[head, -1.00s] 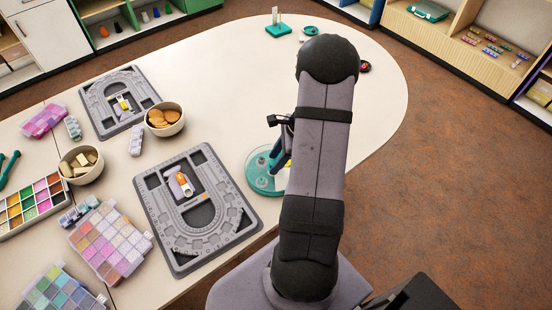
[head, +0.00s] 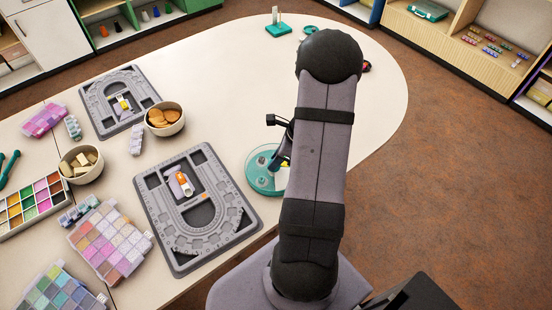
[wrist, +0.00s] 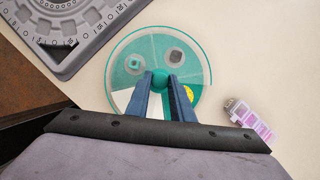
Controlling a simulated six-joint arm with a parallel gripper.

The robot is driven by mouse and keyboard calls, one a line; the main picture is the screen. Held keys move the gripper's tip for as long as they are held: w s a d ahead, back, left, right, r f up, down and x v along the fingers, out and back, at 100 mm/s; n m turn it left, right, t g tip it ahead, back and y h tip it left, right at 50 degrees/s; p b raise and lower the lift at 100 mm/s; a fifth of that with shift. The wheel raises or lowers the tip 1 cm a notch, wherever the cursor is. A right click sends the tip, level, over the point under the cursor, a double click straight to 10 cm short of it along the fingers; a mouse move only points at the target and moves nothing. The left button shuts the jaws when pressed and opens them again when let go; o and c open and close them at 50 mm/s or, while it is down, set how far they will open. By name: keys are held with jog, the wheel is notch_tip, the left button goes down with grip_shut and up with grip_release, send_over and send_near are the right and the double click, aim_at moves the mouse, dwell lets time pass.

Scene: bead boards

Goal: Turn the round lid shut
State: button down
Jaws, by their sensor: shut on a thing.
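The round lid (wrist: 140,50) is clear and teal with a teal knob (wrist: 160,77) at its middle, and sits on a shallow round teal case. Small pieces show in or under it: a grey one, a teal one and a yellow one at the right. Its lower part is hidden by my gripper. In the head view the lid (head: 260,180) is partly hidden behind my arm. My gripper (wrist: 161,84) is shut on the knob, with one blue finger on each side. I cannot tell how far the lid is turned.
A grey bead board (wrist: 70,40) lies left of the case; it also shows in the head view (head: 245,221). A small pink bead box (wrist: 248,119) lies to the case's right in the wrist view.

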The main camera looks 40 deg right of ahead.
aim_at(274, 176)
jog(key=m+h+b, duration=0.1)
jog(key=m, duration=0.2)
jog(key=shift+a+m+t, duration=0.15)
jog(key=shift+m+t, duration=0.15)
jog(key=shift+m, duration=0.1)
jog(key=m+h+b, duration=0.1)
jog(key=m, duration=0.2)
jog(key=shift+a+h+b, duration=0.15)
jog(key=shift+h+b, duration=0.15)
jog(key=shift+h, duration=0.1)
jog(key=m+h+b, duration=0.1)
jog(key=m, duration=0.3)
jog(key=shift+a, duration=0.1)
jog(key=shift+m+h, duration=0.6)
jog(key=shift+m, duration=0.6)
jog(key=shift+w+m, duration=0.1)
jog(key=shift+m, duration=0.4)
jog(key=c, duration=1.5)
grip_release()
jog(key=shift+c, duration=0.2)
jog(key=p+v, duration=0.5)
jog(key=v, duration=0.2)
jog(key=shift+a+r, duration=0.2)
jog(key=shift+r, duration=0.05)
